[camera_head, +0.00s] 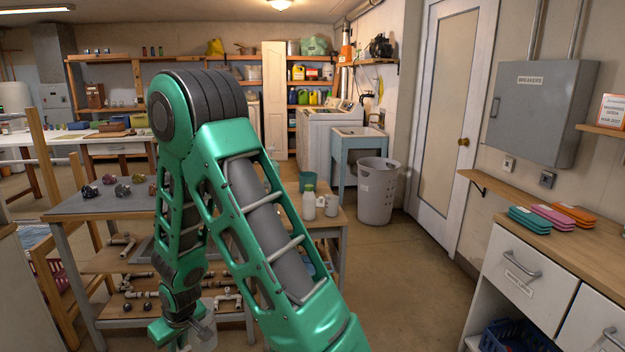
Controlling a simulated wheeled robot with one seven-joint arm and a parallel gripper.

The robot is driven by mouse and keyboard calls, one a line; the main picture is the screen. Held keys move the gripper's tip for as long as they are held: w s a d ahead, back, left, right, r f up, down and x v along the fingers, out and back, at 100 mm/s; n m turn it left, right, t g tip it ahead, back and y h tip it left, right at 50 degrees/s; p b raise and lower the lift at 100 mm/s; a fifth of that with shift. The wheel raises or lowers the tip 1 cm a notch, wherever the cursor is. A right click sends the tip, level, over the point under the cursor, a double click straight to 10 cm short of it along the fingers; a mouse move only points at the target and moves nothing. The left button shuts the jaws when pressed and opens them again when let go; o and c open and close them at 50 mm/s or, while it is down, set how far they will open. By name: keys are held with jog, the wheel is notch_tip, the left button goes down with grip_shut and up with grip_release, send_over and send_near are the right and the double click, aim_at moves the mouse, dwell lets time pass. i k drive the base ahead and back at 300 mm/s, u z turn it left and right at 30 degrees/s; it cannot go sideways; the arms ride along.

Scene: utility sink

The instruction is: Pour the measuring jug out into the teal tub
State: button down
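My gripper (184,335) hangs low at the left of centre, pointing down. Its fingers are small and partly hidden, so I cannot tell if they are open or shut. A pale round container (206,338) shows just behind it, mostly hidden; I cannot tell whether it is the measuring jug or whether the gripper touches it.
A white bottle with a green cap (309,204) stands beside the white vessel. Pipe fittings (137,285) lie on the shelves below. A grey basket (377,190) stands before the sink (357,148). Drawers (530,285) flank the right. The floor (410,285) between is clear.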

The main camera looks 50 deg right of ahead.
aim_at(308, 182)
jog(key=z, duration=1.65)
jog(key=i, duration=1)
jog(key=u, duration=0.15)
